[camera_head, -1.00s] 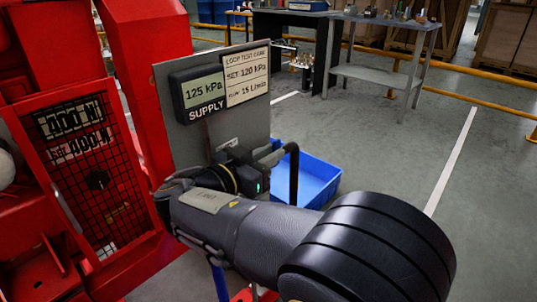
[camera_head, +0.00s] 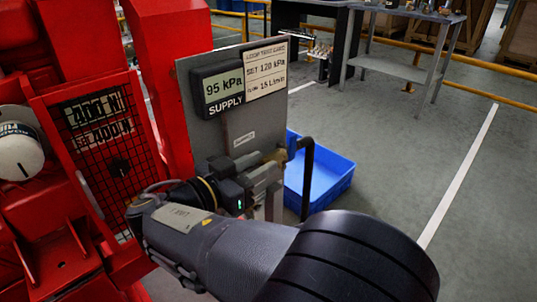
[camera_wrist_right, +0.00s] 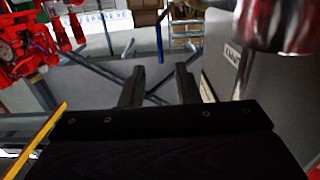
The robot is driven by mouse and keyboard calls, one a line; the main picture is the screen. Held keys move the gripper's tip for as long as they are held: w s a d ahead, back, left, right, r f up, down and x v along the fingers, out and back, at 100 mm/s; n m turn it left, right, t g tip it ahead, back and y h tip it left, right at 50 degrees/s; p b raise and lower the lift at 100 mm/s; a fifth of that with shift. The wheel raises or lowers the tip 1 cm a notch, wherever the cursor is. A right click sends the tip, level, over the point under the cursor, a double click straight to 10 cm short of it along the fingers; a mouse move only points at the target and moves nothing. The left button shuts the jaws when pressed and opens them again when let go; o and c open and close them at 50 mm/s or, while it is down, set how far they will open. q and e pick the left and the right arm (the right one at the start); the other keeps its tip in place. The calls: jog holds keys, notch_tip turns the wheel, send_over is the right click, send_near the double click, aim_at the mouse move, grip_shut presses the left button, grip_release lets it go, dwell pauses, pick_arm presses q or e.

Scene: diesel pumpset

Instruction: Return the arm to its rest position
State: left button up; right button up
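My right arm (camera_head: 225,240) reaches in from the lower right of the head view. Its gripper (camera_head: 266,174) is in front of the lower part of the grey panel. In the right wrist view, the two dark fingers (camera_wrist_right: 160,80) stand apart with nothing between them, so it is open and empty. The grey panel (camera_head: 240,135) carries a supply display (camera_head: 224,88) reading 95 kPa and a loop test card (camera_head: 266,67) showing set 120 kPa and 15 L/min. My left gripper is not in view.
A red machine with a mesh guard (camera_head: 105,150) fills the left. A blue bin (camera_head: 325,180) sits on the floor behind a black bent pipe (camera_head: 307,175). A workbench (camera_head: 405,70) and yellow rail (camera_head: 490,94) stand farther back. The floor at right is clear.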

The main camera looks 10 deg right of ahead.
jog(key=s+d+f+n+g+y, duration=0.2)
jog(key=s+d+f+g+y, duration=0.25)
jog(key=d+f, duration=0.25)
jog(key=s+d+f+n+g+y, duration=0.3)
jog(key=d+f+y, duration=0.2)
jog(key=d+f, duration=0.25)
jog(key=s+a+f+n+t+y, duration=0.1)
jog(key=s+n+t+y, duration=0.1)
jog(key=s+y, duration=0.35)
jog(key=s+a+n+t+y, duration=0.2)
jog(key=s+n+y, duration=0.15)
jog(key=s, duration=0.35)
notch_tip(320, 180, up, 36)
jog(key=p, duration=3.5)
jog(key=shift+s+a+f, duration=0.15)
jog(key=shift+s+f, duration=0.1)
jog(key=shift+s, duration=0.05)
